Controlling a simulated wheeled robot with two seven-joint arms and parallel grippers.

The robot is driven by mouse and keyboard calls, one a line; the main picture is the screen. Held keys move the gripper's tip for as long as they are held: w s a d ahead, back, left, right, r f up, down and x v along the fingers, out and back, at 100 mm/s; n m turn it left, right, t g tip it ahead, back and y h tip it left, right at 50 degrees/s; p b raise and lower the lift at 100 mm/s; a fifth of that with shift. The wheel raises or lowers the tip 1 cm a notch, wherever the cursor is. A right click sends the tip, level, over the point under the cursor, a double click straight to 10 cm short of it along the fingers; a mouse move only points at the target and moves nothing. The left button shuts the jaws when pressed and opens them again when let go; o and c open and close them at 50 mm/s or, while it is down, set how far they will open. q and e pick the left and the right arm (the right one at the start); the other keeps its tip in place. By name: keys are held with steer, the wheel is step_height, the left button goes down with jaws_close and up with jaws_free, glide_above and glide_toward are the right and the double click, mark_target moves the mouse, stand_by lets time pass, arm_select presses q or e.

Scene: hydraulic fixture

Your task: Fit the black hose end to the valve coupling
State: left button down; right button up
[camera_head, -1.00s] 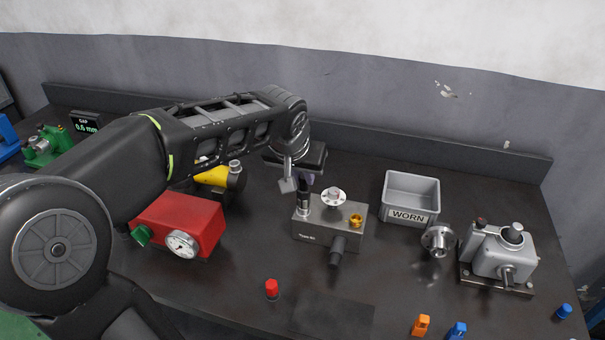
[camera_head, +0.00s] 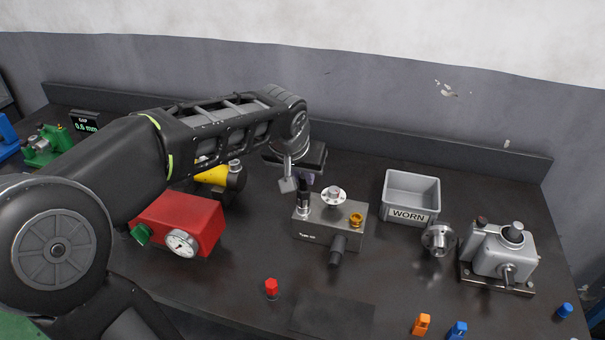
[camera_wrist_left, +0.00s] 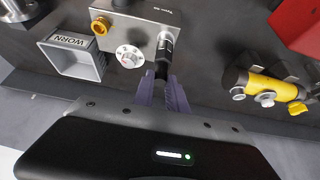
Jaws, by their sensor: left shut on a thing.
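The valve block (camera_head: 318,237) is a grey metal box on the bench, with a white dial (camera_head: 333,195), a brass fitting (camera_head: 356,220) and a dark handle (camera_head: 338,248) on it. My right gripper is not in view.
A grey bin marked WORN (camera_head: 411,199) stands right of the block. A red box with a gauge (camera_head: 190,222) and a yellow-black part (camera_head: 218,177) are at left. A silver pump (camera_head: 503,250) is at right. A red cap (camera_head: 271,288) lies in front.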

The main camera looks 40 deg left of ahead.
arm_select(q)
steer(key=shift+f, duration=0.1)
steer(key=c, duration=1.3)
jaws_free()
steer(key=shift+o, duration=0.2)
steer(key=v, duration=0.8)
steer(key=shift+b, duration=0.45)
steer(key=shift+s+f, duration=0.1)
steer(key=shift+f, duration=0.05)
